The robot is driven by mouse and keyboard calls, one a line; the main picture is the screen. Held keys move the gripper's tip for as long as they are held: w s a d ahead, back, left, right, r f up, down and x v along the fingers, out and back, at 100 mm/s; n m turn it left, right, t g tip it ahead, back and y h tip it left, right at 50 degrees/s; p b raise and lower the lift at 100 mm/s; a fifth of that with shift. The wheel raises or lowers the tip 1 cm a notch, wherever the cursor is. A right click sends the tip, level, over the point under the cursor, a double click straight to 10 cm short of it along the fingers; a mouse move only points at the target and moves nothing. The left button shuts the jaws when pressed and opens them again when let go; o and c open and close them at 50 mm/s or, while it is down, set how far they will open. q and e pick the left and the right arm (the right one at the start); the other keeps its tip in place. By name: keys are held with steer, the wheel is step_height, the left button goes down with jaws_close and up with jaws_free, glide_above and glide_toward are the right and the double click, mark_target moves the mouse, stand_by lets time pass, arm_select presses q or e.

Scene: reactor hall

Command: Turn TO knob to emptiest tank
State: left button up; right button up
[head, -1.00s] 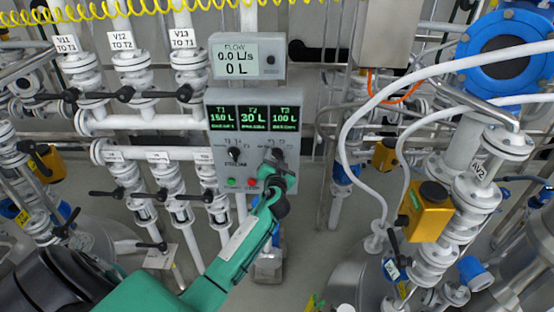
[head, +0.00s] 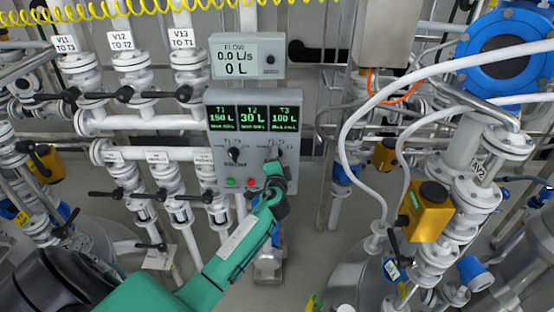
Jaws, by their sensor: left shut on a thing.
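A grey control box (head: 215,172) hangs in the middle of the head view. Its displays read T1 150 L (head: 221,117), T2 30 L (head: 253,118) and T3 100 L (head: 285,118). My right gripper is out of view.
A flow meter (head: 248,57) above the box reads 0.0 L/s and 0 L. A green button (head: 231,183) and a red button (head: 252,182) sit low on the panel. Valves and white pipes (head: 150,122) stand left; white hoses (head: 350,130) and a yellow actuator (head: 427,215) stand right.

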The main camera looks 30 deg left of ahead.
arm_select(q)
steer(key=m+p, duration=0.1)
steer(key=m, duration=0.5)
steer(key=shift+f+m+p, duration=0.15)
steer(key=shift+m+p, duration=0.2)
steer(key=shift+m, duration=0.05)
stand_by(0.4)
steer(key=o, duration=1)
